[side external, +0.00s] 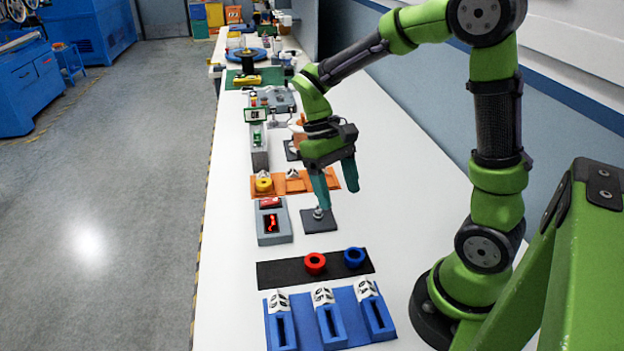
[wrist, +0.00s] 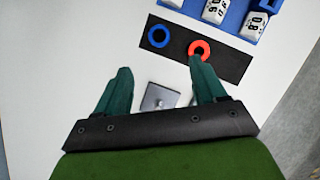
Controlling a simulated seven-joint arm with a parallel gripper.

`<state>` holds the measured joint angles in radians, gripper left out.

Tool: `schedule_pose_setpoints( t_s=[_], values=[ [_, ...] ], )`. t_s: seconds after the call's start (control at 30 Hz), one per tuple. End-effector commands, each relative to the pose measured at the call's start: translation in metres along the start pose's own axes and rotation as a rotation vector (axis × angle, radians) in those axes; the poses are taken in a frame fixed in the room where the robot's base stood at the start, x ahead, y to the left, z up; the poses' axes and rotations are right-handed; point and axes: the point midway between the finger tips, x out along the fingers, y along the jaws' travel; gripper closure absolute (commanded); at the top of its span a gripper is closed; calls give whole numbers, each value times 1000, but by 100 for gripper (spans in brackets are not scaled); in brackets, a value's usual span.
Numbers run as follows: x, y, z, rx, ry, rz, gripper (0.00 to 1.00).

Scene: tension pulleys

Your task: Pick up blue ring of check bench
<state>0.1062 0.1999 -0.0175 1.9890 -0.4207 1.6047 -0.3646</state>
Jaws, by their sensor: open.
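A blue ring (side external: 354,257) lies on the right part of a black mat (side external: 285,274) in the side view. A red ring (side external: 315,263) lies to its left on the same mat. In the wrist view the blue ring (wrist: 158,36) is at the top, left of the red ring (wrist: 199,50). My gripper (side external: 338,198) is open and empty, above the table and behind the mat in the side view. In the wrist view its fingers (wrist: 160,80) are wide apart, and the right fingertip overlaps the lower edge of the red ring. Both rings are apart from the gripper.
A grey square plate with a small post (side external: 319,220) stands below my fingers. A blue fixture (side external: 330,318) with slots and white labelled parts sits in front of the mat. A grey box (side external: 273,222) and an orange tray (side external: 290,184) stand farther back. The table's right side is clear.

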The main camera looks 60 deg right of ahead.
Motion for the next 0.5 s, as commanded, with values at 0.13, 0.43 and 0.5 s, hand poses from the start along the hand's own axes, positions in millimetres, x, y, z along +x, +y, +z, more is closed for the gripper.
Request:
schedule_pose_setpoints(
  t_s=[0.13, 0.43, 0.5],
  values=[
    [35, 0, 1, -1, -7, 1, 30],
    [86, 0, 0, 0, -2, 0, 30],
    [90, 0, 0, 0, 0, -1, 30]
  ],
)
